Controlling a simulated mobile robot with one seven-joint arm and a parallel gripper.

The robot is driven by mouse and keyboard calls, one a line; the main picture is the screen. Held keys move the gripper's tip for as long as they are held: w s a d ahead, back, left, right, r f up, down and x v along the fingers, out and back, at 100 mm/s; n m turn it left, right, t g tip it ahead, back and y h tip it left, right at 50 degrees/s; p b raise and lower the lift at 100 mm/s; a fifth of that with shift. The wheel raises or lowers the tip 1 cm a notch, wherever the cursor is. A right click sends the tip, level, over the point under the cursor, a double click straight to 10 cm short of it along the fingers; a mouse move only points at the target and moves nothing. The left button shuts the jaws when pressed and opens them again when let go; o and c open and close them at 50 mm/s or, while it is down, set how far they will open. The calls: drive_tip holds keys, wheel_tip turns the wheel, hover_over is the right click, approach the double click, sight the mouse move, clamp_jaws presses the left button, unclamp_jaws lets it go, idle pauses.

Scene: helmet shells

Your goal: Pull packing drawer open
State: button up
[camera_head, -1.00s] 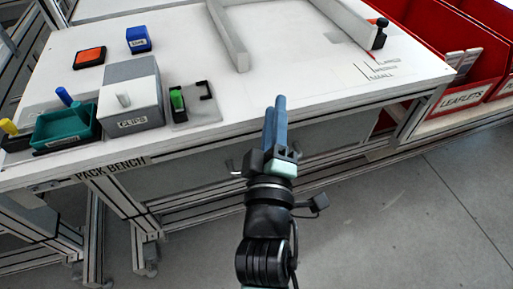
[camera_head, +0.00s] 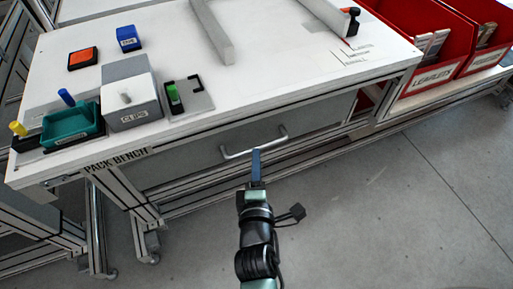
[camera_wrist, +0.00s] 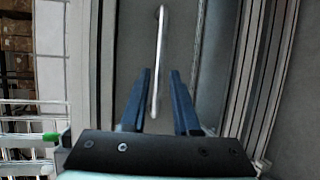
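The packing drawer (camera_head: 195,160) is a grey front under the white pack bench (camera_head: 280,75), and it looks shut. Its pale bar handle (camera_head: 254,143) stands out from the front. My gripper (camera_head: 256,152) is just in front of the handle in the head view. In the wrist view the handle (camera_wrist: 159,60) runs lengthwise up the picture. Its near end lies between the two blue fingers of my open gripper (camera_wrist: 161,72), nearer the left one, with gaps on both sides. Whether the fingertips reach past the bar is hard to tell.
On the bench are a grey clips box (camera_head: 128,95), a teal tray (camera_head: 72,122), a blue box (camera_head: 128,38) and an orange pad (camera_head: 82,58). Frame rails (camera_head: 190,205) run below the drawer. Red leaflet bins (camera_head: 430,45) stand at right. The floor in front is clear.

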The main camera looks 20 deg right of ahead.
drive_tip(key=shift+b+x, duration=0.65)
drive_tip(key=shift+x, duration=2)
drive_tip(key=shift+c, duration=0.2)
clamp_jaws()
